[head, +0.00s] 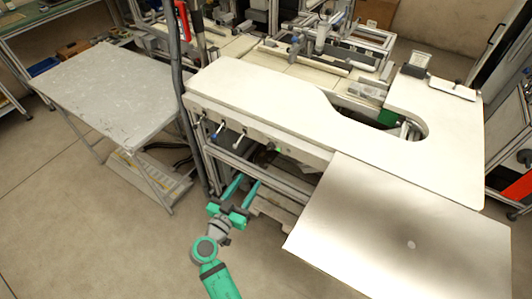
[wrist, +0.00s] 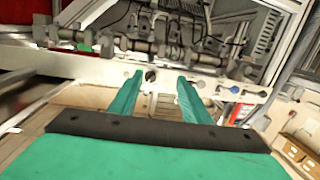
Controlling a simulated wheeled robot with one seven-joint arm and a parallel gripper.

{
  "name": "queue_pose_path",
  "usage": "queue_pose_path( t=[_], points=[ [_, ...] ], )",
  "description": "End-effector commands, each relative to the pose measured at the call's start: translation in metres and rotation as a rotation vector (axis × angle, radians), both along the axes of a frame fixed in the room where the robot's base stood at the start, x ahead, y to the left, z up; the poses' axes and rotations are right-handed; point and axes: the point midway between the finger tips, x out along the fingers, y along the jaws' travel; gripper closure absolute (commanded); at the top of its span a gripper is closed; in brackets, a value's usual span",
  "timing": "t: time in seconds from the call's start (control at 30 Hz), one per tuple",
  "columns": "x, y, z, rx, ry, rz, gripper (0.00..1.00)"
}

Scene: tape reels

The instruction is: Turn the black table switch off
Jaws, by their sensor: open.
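My gripper (head: 247,181) is open and empty, below and in front of the white table's front edge in the head view. In the wrist view my gripper (wrist: 160,76) has its two green fingers apart. A small black knob (wrist: 150,75), seemingly the black table switch, shows between the fingertips, on the pale front panel beyond them. I cannot tell its setting or the exact gap to it. In the head view several small switches line the table's front edge, one with a blue part (head: 216,134); which one is the black switch is too small to tell.
The white table (head: 250,95) has a curved cut-out and machinery behind it. A metal sheet (head: 400,240) juts out at the front right. A grey side table (head: 105,90) stands at left, beside a dark vertical post (head: 177,75). The floor at front left is clear.

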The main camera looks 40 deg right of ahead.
Motion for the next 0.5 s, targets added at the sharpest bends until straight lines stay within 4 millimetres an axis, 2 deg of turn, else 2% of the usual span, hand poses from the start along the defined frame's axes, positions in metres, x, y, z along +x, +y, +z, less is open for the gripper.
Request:
queue_pose_path(
  t=[0.03, 0.1, 0.2, 0.37, 0.5],
  points=[
    [0.005, -0.007, 0.012, -0.012, -0.029, -0.032, 0.57],
    [0.008, -0.013, 0.024, -0.025, -0.06, -0.071, 0.57],
    [0.01, -0.018, 0.034, -0.034, -0.087, -0.101, 0.57],
    [0.013, -0.029, 0.037, -0.039, -0.095, -0.114, 0.57],
    [0.021, -0.049, 0.037, -0.037, -0.095, -0.115, 0.57]
  ],
)
